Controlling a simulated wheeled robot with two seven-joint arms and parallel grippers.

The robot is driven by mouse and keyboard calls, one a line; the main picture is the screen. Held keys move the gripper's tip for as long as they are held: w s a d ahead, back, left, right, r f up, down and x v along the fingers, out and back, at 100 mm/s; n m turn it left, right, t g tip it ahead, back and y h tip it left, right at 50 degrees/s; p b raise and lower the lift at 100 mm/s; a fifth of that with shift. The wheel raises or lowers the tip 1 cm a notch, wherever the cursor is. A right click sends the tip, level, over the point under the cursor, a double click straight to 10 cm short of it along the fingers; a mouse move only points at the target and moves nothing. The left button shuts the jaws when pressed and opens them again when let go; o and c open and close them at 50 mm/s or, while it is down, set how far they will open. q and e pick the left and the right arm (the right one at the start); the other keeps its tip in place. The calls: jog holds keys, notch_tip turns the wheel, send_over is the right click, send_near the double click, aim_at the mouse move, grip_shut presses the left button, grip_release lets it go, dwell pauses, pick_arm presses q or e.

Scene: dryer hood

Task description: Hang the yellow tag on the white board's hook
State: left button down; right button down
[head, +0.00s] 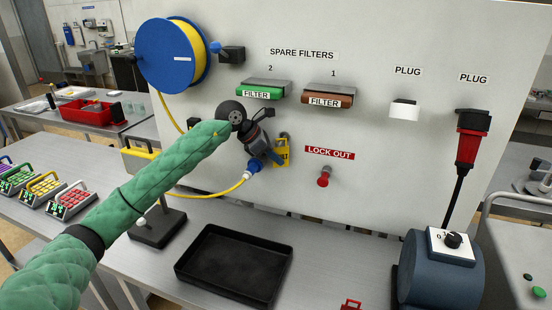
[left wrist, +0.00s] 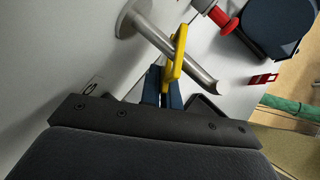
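The yellow tag (head: 283,152) is upright near the white board (head: 360,120), partly hidden by my left gripper (head: 276,155) in the head view. In the left wrist view, the dark blue fingertips of my left gripper (left wrist: 162,88) are closed on the lower part of the yellow tag (left wrist: 177,52). A grey metal hook (left wrist: 165,42) sticks out from the board there, and the tag's upper part overlaps it. I cannot tell whether the hook passes through the tag's opening. My right gripper is in neither view.
A red knob (head: 323,178) under the LOCK OUT label is right of the tag. A yellow hose with a blue fitting (head: 254,167) is just below my gripper. A black tray (head: 235,265), a blue motor (head: 440,272) and a red item (head: 351,304) are on the bench.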

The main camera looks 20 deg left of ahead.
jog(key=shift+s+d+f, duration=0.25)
pick_arm(q)
jog(key=c, duration=1.6)
grip_release()
jog(key=shift+o, duration=0.2)
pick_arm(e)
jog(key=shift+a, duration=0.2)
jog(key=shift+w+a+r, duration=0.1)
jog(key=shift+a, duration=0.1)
